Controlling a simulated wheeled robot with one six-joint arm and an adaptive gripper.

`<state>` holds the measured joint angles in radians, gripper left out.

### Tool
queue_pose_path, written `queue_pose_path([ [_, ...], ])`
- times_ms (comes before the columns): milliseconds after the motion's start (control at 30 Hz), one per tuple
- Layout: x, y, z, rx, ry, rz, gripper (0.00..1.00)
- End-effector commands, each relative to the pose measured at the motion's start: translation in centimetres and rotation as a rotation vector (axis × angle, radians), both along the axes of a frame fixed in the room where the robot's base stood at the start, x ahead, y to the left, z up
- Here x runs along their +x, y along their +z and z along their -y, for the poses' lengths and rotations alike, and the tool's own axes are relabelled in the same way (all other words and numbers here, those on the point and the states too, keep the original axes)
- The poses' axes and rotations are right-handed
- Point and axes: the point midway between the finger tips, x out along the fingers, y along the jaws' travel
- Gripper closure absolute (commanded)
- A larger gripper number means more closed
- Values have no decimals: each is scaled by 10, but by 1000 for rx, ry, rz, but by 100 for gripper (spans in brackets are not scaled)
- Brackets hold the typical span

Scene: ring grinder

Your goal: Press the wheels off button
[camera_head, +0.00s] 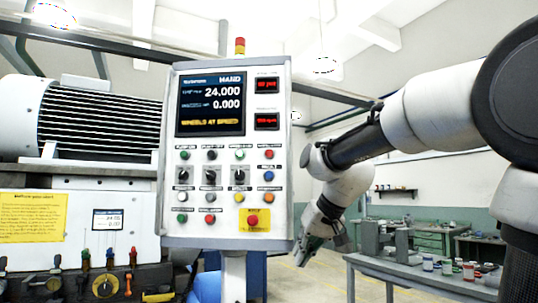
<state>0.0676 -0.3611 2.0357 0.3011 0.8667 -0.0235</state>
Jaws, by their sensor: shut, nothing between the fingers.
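The control panel (226,240) stands upright in the centre on a post. Its screen (211,104) reads HAND, 24.000, 0.000 and "WHEELS AT SPEED". Below are rows of coloured buttons and selector switches. The button labels are too small to read, so I cannot tell which one is wheels off. Red buttons show at the top right (269,154) and the lower left (210,218). A larger red button (253,219) sits on a yellow plate at the lower right. My gripper (303,257) is shut and empty, pointing down, just right of the panel's lower right edge, apart from the buttons.
A large finned motor (95,118) and machine housing with levers stand left of the panel. A grey workbench (425,282) with small jars is at the lower right. A red and yellow beacon (240,46) tops the panel. The space before the panel face looks clear.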

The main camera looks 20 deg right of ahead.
Motion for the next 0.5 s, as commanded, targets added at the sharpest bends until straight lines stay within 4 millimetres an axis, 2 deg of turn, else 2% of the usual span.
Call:
queue_pose_path([
  [33,19,17,-3,27,-7,41,100],
  [100,44,41,-7,67,-17,102,100],
  [300,106,119,-20,184,-41,291,100],
  [400,130,161,-25,240,-48,392,100],
  [500,144,203,-31,291,-53,487,100],
])
